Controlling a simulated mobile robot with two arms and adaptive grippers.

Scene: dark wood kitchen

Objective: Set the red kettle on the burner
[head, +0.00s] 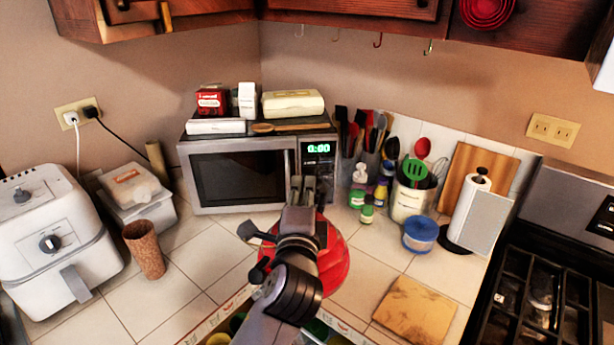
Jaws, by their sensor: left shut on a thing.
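The red kettle (336,268) is at the middle of the head view, over the tiled counter near its front edge. My left arm and gripper hide much of it. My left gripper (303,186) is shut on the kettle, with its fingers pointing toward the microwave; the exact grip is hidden. I cannot tell whether the kettle touches the counter. The stove (550,290) with black grates over its burners is at the right edge, partly cut off. My right gripper is not in view.
A wooden board (416,308) lies on the counter between kettle and stove. A blue-lidded tub (420,234), a paper towel holder (472,215) and a utensil crock (411,200) stand behind it. The microwave (240,175) is at the back; an air fryer (55,240) is at left.

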